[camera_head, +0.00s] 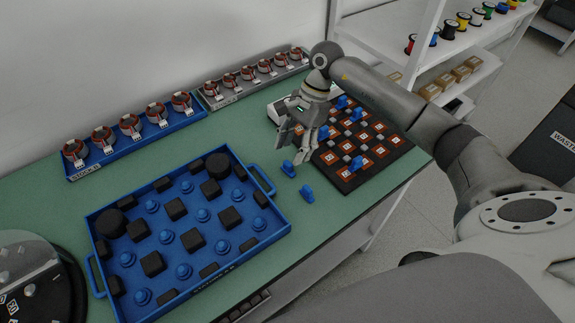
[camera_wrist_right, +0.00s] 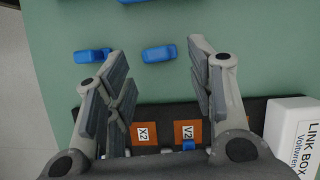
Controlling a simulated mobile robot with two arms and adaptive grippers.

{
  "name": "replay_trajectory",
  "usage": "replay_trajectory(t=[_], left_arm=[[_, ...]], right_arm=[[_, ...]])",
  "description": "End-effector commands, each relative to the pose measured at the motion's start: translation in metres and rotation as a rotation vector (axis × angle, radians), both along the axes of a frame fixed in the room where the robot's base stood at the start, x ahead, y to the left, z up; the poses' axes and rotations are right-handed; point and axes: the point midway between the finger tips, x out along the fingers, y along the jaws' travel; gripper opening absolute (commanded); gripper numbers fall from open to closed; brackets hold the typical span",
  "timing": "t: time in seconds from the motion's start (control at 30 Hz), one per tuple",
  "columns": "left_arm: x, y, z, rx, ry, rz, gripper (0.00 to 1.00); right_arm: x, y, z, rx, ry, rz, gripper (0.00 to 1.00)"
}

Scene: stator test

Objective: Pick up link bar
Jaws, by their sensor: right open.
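Two small blue link bars lie loose on the green table beside the dark terminal board. In the head view, one link bar (camera_head: 288,168) is just below my right gripper (camera_head: 293,148) and the other link bar (camera_head: 307,193) is nearer the front. In the right wrist view, one link bar (camera_wrist_right: 159,53) shows between the open fingertips (camera_wrist_right: 158,50), with no visible contact. The other link bar (camera_wrist_right: 92,55) shows to the left, by the left finger. My right gripper is open, empty and pointing down. My left gripper is not in view.
The terminal board (camera_head: 350,179) carries several blue pieces. A white link box (camera_wrist_right: 298,130) stands beside it. A blue tray (camera_head: 262,246) with black blocks and blue knobs fills the table's front left. Racks of stators (camera_head: 130,147) line the wall. Bare table (camera_head: 235,130) lies between.

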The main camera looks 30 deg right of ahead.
Motion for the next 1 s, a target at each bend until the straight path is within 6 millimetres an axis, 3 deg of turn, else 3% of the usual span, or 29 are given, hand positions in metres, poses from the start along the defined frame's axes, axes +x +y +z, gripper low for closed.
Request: replay_trajectory(t=[0.23,0.4,0.67,0.9,1.0], left_arm=[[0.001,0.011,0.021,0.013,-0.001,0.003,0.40],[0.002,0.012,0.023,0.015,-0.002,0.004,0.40],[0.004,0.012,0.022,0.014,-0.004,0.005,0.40],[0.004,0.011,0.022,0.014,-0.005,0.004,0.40],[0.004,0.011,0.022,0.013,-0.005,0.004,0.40]], right_arm=[[-0.008,0.014,-0.025,0.001,0.006,-0.002,0.50],[-0.008,0.020,-0.044,0.001,0.001,-0.003,0.50],[-0.008,0.020,-0.047,-0.001,0.001,-0.002,0.50],[-0.008,0.020,-0.047,-0.001,0.001,-0.002,0.19],[-0.008,0.020,-0.047,-0.001,0.000,-0.002,0.18]])
